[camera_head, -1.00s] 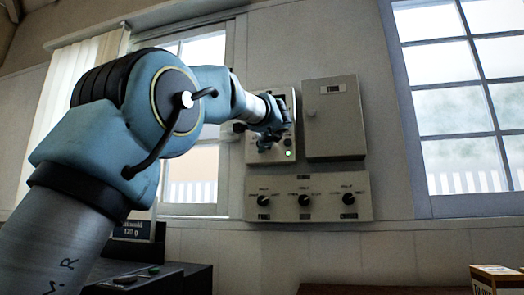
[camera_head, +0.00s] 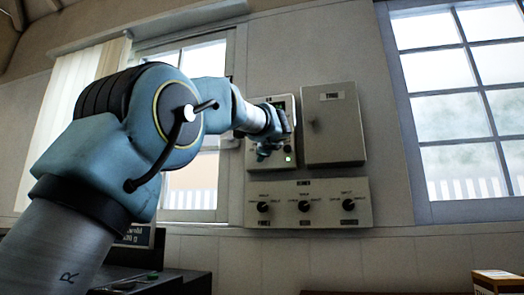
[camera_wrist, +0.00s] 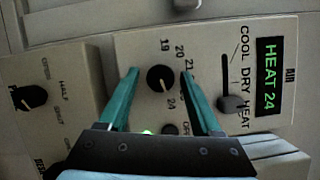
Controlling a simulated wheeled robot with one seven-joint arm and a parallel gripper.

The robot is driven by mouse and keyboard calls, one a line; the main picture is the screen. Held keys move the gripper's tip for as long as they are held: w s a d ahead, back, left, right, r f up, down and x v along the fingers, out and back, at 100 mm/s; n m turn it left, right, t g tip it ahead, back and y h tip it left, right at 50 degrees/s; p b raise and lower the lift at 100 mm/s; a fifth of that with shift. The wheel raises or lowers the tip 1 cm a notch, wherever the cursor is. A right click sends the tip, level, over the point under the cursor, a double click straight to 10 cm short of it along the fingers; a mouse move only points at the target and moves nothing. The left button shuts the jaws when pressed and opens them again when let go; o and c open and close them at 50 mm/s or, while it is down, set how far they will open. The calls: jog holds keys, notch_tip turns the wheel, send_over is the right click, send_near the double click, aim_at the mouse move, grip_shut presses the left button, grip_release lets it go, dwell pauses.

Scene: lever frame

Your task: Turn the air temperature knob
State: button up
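The air temperature knob (camera_wrist: 160,78) is a round black dial with a pale pointer line, on a beige control panel (camera_wrist: 135,45). Numbers from 19 to 24 ring it, and the pointer is toward the 24. The panel's display (camera_wrist: 270,75) reads HEAT 24. My gripper (camera_wrist: 160,72) is open, with one teal finger on each side of the knob and a gap visible on both sides. Whether the fingertips reach knob depth is unclear. In the head view my gripper (camera_head: 268,138) is in front of the wall panel (camera_head: 287,160) and hides the knob.
A mode slider (camera_wrist: 231,103) marked COOL, DRY, HEAT sits near the right finger, at HEAT. A green light (camera_wrist: 147,131) glows below the knob. A lower panel with three knobs (camera_head: 306,188) and a closed grey box (camera_head: 335,125) are close by.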

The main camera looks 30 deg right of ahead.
jog(key=shift+o, duration=0.3)
jog(key=b+v, duration=0.3)
jog(key=v, duration=0.7)
jog(key=shift+s+a, duration=0.2)
jog(key=shift+s, duration=0.2)
jog(key=shift+d, duration=0.1)
